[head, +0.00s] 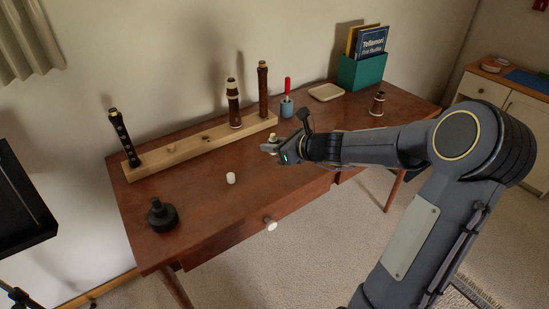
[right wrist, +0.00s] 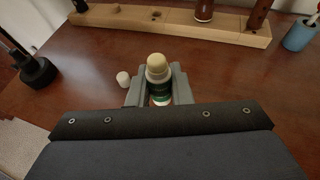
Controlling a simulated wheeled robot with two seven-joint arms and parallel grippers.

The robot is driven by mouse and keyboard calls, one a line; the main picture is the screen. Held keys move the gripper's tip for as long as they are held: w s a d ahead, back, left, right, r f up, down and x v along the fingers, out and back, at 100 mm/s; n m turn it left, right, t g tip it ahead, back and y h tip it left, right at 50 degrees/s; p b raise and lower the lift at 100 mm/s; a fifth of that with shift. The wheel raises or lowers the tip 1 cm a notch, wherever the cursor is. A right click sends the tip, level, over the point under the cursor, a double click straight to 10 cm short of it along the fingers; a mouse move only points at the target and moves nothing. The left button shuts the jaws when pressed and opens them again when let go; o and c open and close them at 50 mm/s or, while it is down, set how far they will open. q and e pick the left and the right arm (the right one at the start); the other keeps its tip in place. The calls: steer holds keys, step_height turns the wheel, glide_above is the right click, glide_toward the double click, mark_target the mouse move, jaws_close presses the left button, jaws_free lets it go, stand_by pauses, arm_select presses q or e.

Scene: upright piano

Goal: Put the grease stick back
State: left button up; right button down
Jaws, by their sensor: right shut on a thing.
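The grease stick (right wrist: 157,88) is a small tube with a dark green label and an exposed pale yellow top. My right gripper (right wrist: 158,92) is shut around it and holds it upright over the desk. In the head view my right gripper (head: 274,148) is above the middle of the desk, and only the stick's pale top (head: 272,137) shows clearly. A small white cap (head: 231,178) stands on the desk to the left of the gripper; it also shows in the right wrist view (right wrist: 123,79). My left gripper is out of view.
A wooden stand (head: 165,164) with upright instrument parts runs along the desk (head: 205,208). A blue cup (head: 287,109) with a red-handled tool, a cream tray (head: 325,92), a teal box (head: 361,73), and a brown bell piece (head: 377,104) stand right. A black piece (head: 161,215) stands front left.

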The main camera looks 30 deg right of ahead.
glide_above(274, 161)
step_height(274, 161, down, 7)
steer(key=shift+s+a+f, duration=0.1)
steer(key=shift+s+a, duration=0.05)
steer(key=shift+f+b, duration=0.65)
steer(key=shift+f, duration=0.95)
steer(key=shift+f, duration=0.15)
steer(key=c, duration=1.3)
jaws_free()
